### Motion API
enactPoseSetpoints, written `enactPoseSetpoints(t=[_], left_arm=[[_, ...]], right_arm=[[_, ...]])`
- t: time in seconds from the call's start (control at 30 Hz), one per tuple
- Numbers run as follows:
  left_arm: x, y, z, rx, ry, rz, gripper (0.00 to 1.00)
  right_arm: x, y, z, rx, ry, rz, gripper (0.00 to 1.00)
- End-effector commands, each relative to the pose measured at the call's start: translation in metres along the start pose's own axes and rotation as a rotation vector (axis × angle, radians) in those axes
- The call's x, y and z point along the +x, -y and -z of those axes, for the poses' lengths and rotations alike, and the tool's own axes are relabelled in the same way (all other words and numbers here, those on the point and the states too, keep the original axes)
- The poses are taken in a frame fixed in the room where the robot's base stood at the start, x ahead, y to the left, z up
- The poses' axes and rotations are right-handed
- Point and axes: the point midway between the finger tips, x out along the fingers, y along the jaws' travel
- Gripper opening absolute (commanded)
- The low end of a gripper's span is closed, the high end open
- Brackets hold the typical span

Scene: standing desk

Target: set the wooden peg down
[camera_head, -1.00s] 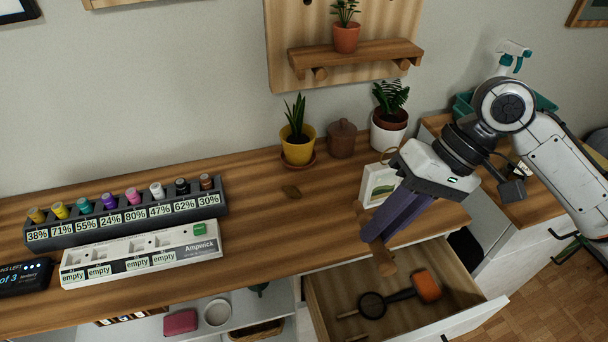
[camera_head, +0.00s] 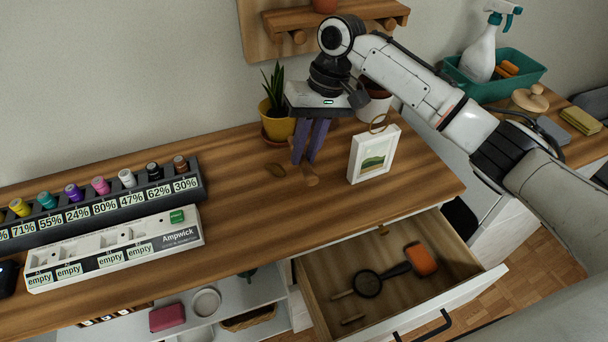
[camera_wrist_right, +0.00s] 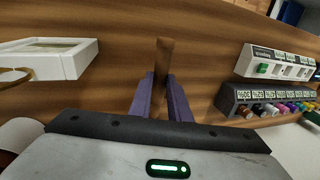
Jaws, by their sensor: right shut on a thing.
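The wooden peg (camera_wrist_right: 163,60) is a short brown rod between the purple fingers of my right gripper (camera_wrist_right: 164,90) in the wrist view. In the head view, my right gripper (camera_head: 306,163) points down over the desk top (camera_head: 235,225), and the peg's end (camera_head: 311,180) shows at the fingertips. The gripper is shut on the peg. The peg is at or very close to the desk surface; I cannot tell whether it touches. My left gripper is not in view.
A white picture frame (camera_head: 353,160) stands right of the gripper. The battery rack (camera_head: 150,201) is farther left. An open drawer (camera_head: 330,262) juts out below.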

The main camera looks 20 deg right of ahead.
Motion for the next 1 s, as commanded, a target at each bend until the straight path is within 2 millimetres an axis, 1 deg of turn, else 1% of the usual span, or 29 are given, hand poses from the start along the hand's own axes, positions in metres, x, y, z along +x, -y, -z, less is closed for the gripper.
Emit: enactPoseSetpoints(t=[0.03, 0.17, 0.33, 0.43, 0.53, 0.87, 0.9, 0.97, 1.0], left_arm=[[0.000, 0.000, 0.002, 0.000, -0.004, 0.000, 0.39], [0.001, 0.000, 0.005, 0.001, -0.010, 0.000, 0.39], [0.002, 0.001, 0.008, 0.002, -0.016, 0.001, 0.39], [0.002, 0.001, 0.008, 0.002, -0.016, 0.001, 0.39], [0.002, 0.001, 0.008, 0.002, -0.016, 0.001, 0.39], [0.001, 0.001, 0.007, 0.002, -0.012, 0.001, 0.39], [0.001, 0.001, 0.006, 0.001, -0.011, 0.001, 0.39], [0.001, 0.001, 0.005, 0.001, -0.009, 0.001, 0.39], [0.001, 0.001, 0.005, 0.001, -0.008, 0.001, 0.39]], right_arm=[[0.006, -0.002, 0.000, 0.001, 0.001, 0.000, 0.00], [0.018, -0.005, -0.001, 0.001, 0.001, 0.000, 0.00], [0.045, -0.013, -0.001, 0.002, 0.002, 0.000, 0.00], [0.057, -0.016, 0.000, 0.001, 0.000, 0.000, 0.00], [0.061, -0.017, 0.000, 0.000, -0.002, 0.001, 0.00], [0.063, -0.017, -0.001, 0.001, -0.001, 0.002, 0.00], [0.064, -0.017, 0.000, 0.001, -0.002, 0.001, 0.22], [0.064, -0.017, 0.000, 0.001, -0.002, 0.001, 0.32], [0.064, -0.017, 0.000, 0.001, -0.002, 0.001, 0.35]])
